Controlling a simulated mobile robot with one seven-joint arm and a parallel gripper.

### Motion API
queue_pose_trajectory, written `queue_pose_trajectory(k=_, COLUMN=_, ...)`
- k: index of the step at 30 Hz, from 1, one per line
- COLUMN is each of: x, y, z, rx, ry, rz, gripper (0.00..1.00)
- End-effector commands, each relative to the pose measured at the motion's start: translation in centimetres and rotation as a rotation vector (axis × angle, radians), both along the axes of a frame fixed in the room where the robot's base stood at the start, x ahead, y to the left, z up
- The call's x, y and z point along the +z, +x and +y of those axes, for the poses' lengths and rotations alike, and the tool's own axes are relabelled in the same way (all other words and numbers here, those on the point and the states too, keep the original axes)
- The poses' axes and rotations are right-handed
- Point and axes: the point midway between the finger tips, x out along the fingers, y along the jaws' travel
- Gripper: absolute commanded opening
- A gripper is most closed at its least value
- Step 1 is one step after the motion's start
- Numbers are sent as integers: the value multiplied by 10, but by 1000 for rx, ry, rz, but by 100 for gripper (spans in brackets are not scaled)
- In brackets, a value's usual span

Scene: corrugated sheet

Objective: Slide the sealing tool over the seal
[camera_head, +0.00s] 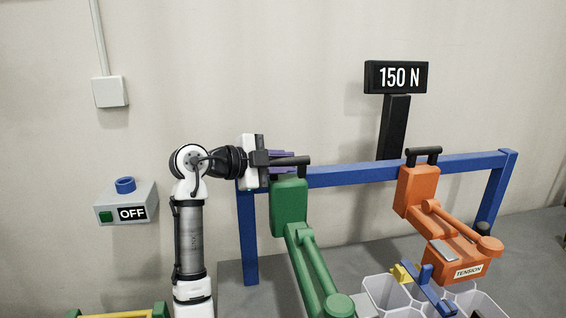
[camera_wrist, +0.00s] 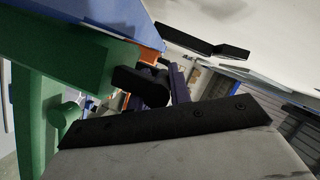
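A green tool (camera_head: 289,207) with a black top handle (camera_head: 290,161) hangs at the blue rail; no label on it is readable. It is probably the sealing tool, since the orange tool (camera_head: 418,190) is marked TENSION. My gripper (camera_head: 284,158), with purple fingers, is at the green tool's black handle. In the wrist view the handle (camera_wrist: 148,84) lies beside a purple finger (camera_wrist: 180,84), next to the green body (camera_wrist: 60,60). Whether the fingers are closed on the handle is unclear. I cannot make out a seal.
A blue rail frame (camera_head: 365,173) spans the middle. White bins (camera_head: 382,292) stand at lower right with blue and yellow parts above them. A black sign (camera_head: 396,77) reads 150 N. A grey box (camera_head: 126,203) marked OFF has green and blue buttons.

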Motion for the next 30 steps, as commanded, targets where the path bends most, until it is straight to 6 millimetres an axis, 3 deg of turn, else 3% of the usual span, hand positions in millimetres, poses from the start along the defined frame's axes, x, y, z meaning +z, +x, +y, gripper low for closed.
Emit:
queue_pose_trajectory(k=8, x=0, y=0, z=-1, rx=-1, ry=1, rz=1, gripper=0)
queue_pose_trajectory(k=14, x=-2, y=3, z=-20, rx=-4, ry=1, rz=0, gripper=0)
queue_pose_trajectory(k=30, x=-1, y=29, z=-157, rx=-7, ry=2, rz=0, gripper=0)
